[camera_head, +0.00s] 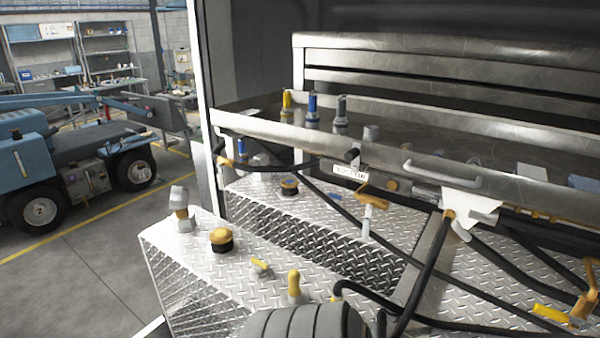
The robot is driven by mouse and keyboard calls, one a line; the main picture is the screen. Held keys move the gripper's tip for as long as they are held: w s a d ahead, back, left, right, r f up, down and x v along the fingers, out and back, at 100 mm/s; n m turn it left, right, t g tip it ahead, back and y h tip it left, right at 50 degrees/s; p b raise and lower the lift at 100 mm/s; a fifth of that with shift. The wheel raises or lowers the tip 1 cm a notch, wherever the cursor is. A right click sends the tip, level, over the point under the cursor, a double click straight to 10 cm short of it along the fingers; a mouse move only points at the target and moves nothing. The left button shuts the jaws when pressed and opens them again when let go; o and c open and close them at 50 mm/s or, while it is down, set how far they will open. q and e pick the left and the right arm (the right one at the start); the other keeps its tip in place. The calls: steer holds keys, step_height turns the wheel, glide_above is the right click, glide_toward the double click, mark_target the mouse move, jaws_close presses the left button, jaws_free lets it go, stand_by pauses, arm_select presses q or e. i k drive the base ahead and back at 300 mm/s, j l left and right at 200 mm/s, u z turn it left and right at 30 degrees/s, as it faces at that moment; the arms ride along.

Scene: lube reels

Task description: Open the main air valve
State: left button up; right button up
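Several yellow-handled fittings show, and I cannot tell for sure which is the main air valve. One yellow valve handle (372,197) stands on a pipe below the front rail, right of centre. Another yellow lever (552,317) is beside a brass fitting (584,304) at the lower right, partly cut by the frame edge. A small yellow handle (260,266) and an upright yellow handle (294,283) are on the near diamond-plate deck. Neither gripper shows in the head view, so nothing is seen touching these handles.
Black hoses (430,270) cross the right side. A metal rail with a grab handle (440,174) runs above the diamond-plate deck (190,245). A ribbed grey rounded thing (305,322) fills the bottom centre. A blue vehicle (70,160) stands left; bare floor (85,265) lies nearer.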

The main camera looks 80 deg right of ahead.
mark_target(220, 175)
steer(key=i+z, duration=0.1)
steer(key=z, duration=0.85)
steer(key=i+z, duration=0.15)
steer(key=z, duration=0.3)
steer(key=i+j+z, duration=0.1)
steer(key=z, duration=0.85)
steer(key=i+j+z, duration=0.1)
steer(key=j, duration=0.2)
steer(key=i, duration=0.05)
